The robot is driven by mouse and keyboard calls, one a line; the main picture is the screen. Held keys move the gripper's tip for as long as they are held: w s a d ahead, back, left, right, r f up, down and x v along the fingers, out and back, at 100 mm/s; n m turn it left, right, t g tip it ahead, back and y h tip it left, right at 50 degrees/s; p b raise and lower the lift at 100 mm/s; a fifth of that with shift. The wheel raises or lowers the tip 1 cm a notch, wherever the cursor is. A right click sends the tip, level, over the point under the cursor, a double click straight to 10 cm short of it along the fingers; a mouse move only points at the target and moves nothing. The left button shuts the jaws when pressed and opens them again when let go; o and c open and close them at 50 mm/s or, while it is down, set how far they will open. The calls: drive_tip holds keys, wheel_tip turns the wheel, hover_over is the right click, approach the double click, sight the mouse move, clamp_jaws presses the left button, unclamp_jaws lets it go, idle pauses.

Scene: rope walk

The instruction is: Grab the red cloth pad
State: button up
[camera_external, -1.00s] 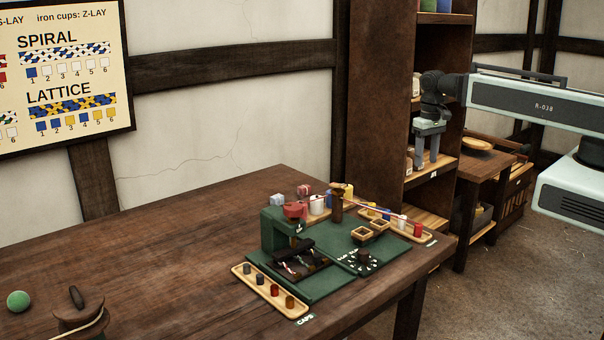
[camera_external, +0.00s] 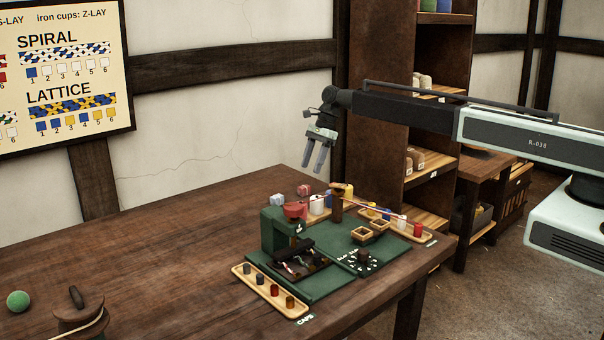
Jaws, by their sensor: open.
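A small red bundle (camera_external: 304,190), which looks like the red cloth pad, lies on the table behind the green press. It is small in the picture, so its material is hard to make out. My gripper (camera_external: 314,169) is open and empty, with its fingers pointing down. In the picture it hangs just above the red bundle, apart from it; the exact height and depth gap cannot be told.
White and coloured spools, a wooden post (camera_external: 337,204) and a caps tray (camera_external: 245,272) are close by.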

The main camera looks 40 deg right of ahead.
sight(305, 186)
drive_tip(key=shift+b+x, duration=1.1)
drive_tip(key=shift+x, duration=0.05)
drive_tip(key=b+x, duration=0.5)
drive_tip(key=shift+s+a+f, duration=0.1)
drive_tip(key=shift+s+f, duration=0.05)
drive_tip(key=shift+f, duration=0.15)
drive_tip(key=shift+r, duration=0.2)
clamp_jaws()
